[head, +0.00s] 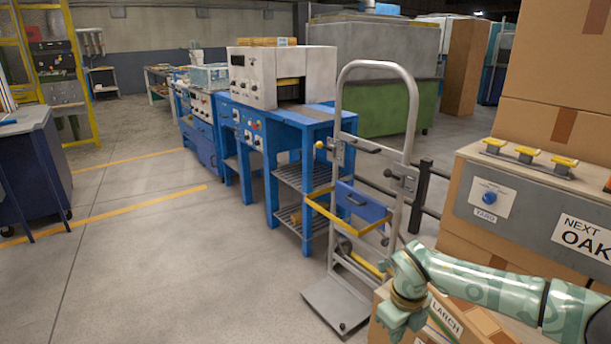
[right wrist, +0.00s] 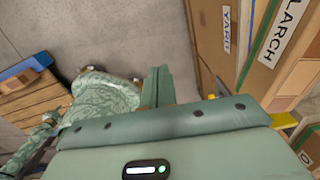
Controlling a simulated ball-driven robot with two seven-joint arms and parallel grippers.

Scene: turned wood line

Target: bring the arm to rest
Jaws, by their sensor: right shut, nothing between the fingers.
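My right arm (head: 480,285), patterned pale green, comes in from the lower right of the head view. Its gripper (head: 398,322) points down in front of the cardboard boxes at the lower right, by a box labelled LARCH (head: 446,316). In the right wrist view the gripper fingers (right wrist: 157,86) are together, shut and empty, with bare floor beyond them. Whether the gripper touches the box cannot be told.
A hand truck (head: 408,115) stands just beyond my right gripper. A blue machine bench (head: 310,125) is behind it. Open floor (head: 150,270) lies at the left.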

